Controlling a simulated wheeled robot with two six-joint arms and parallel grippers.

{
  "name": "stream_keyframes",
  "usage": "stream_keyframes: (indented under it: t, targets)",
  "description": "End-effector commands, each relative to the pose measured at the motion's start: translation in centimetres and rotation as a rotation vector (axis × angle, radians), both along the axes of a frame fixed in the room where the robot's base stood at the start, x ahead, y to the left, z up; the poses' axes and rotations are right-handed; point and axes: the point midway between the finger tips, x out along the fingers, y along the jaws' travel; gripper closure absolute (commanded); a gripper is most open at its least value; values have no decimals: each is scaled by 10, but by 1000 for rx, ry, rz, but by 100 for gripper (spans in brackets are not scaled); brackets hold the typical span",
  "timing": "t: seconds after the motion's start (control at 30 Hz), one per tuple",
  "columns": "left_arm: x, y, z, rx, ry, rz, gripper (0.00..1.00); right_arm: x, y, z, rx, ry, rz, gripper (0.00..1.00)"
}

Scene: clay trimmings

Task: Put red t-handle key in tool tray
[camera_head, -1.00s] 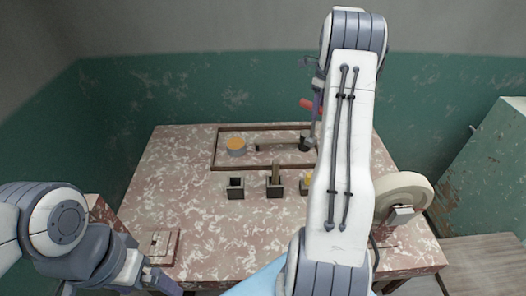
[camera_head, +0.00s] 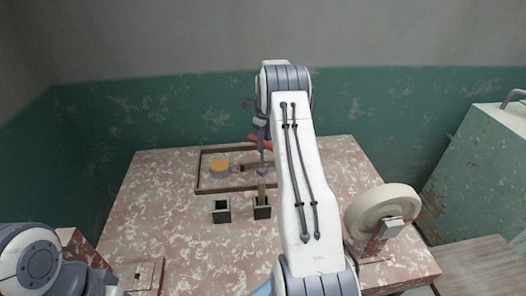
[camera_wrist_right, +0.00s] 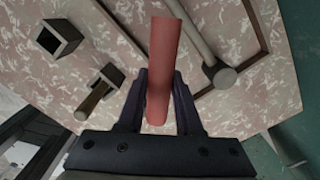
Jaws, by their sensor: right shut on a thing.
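The red t-handle key (camera_head: 257,141) is between the fingers of my right gripper (camera_head: 262,133), held above the table. In the right wrist view its red bar (camera_wrist_right: 164,55) runs lengthwise between the fingertips (camera_wrist_right: 160,85), which are shut on it. Its shaft is hard to make out. The tool tray (camera_head: 198,172) is a brown-rimmed rectangle at the back of the table. The key appears over the tray, apart from its floor. My right forearm hides the tray's right part. Only my left arm's upper links show at lower left; its gripper is out of frame.
In front stand an empty square holder (camera_head: 221,214) and one with a wooden handle (camera_head: 262,211). A pale wheel (camera_head: 383,208) stands at right.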

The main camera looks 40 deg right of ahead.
Motion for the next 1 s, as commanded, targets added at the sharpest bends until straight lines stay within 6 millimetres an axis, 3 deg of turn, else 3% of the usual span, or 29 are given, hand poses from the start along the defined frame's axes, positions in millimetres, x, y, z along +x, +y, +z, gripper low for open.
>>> stream_keyframes:
  t: [0.33, 0.7, 0.73, 0.8, 1.0]
  targets:
    - [0, 0, 9, 0, 0, 0, 0, 0, 1, -38, 2, 2, -1, 100]
    - [0, 0, 6, 0, 0, 0, 0, 1, 0, -44, -1, -1, -1, 100]
    - [0, 0, 6, 0, 0, 0, 0, 1, 0, -45, 0, 0, -1, 62]
    - [0, 0, 7, 0, 0, 0, 0, 1, 0, -44, 0, 0, -1, 36]
    - [0, 0, 7, 0, 0, 0, 0, 1, 0, -44, 0, 0, -1, 36]
